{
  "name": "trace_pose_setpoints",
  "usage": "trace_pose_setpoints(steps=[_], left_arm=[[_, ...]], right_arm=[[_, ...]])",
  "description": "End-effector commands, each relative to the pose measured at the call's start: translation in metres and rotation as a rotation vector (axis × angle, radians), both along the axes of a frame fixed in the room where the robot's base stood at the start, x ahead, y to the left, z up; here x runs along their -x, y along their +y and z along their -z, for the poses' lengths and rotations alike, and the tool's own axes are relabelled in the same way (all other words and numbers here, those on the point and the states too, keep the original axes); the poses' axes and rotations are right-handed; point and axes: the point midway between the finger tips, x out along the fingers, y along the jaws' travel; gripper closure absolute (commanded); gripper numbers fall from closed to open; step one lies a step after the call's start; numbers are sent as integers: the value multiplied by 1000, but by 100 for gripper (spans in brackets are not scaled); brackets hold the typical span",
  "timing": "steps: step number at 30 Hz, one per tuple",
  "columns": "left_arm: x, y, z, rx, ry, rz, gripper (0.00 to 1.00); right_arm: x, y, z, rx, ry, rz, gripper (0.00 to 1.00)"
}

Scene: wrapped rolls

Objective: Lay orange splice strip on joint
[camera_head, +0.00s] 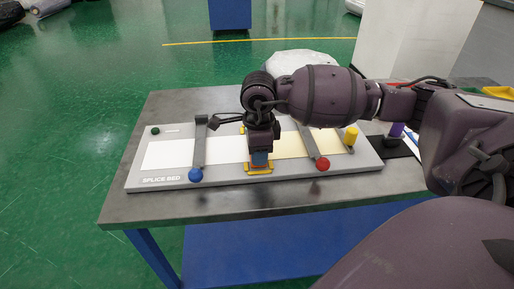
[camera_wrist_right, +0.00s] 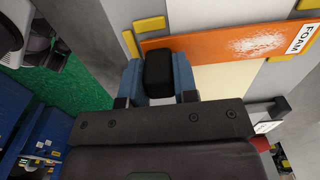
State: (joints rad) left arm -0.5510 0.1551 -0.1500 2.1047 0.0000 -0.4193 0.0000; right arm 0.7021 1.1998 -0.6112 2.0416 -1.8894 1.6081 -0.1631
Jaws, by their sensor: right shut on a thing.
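The orange splice strip (camera_wrist_right: 215,48) lies along the seam area between the white sheet (camera_head: 171,153) and the cream sheet (camera_head: 290,144). Its far end has a white FOAM label and its surface has a pale, rough patch. My right gripper (camera_head: 260,160) is over the joint, pointing down. In the right wrist view its blue fingers (camera_wrist_right: 158,80) are shut on a black block (camera_wrist_right: 158,68) at the strip's near end. Whether the strip touches the sheets all along is not clear. In the head view my gripper and arm hide most of the strip. My left gripper is out of view.
The grey splice bed (camera_head: 160,184) sits on a metal table (camera_head: 120,210). Clamp bars with a blue knob (camera_head: 195,175) and a red knob (camera_head: 323,164) flank the joint. Yellow guides (camera_head: 258,171) mark it. A yellow cylinder (camera_head: 351,136) stands at the right.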

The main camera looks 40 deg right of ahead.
Motion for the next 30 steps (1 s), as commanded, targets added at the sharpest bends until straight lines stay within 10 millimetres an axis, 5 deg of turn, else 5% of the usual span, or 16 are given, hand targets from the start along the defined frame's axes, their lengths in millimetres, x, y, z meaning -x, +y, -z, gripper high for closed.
trace_pose_setpoints(steps=[13,14,19,30], left_arm=[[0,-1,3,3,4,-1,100],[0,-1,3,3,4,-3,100],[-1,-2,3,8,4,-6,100],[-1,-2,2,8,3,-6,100]], right_arm=[[0,0,3,0,-1,0,98],[0,0,3,0,-1,0,70],[0,0,3,0,-1,0,44],[0,0,-2,0,-2,0,43]])
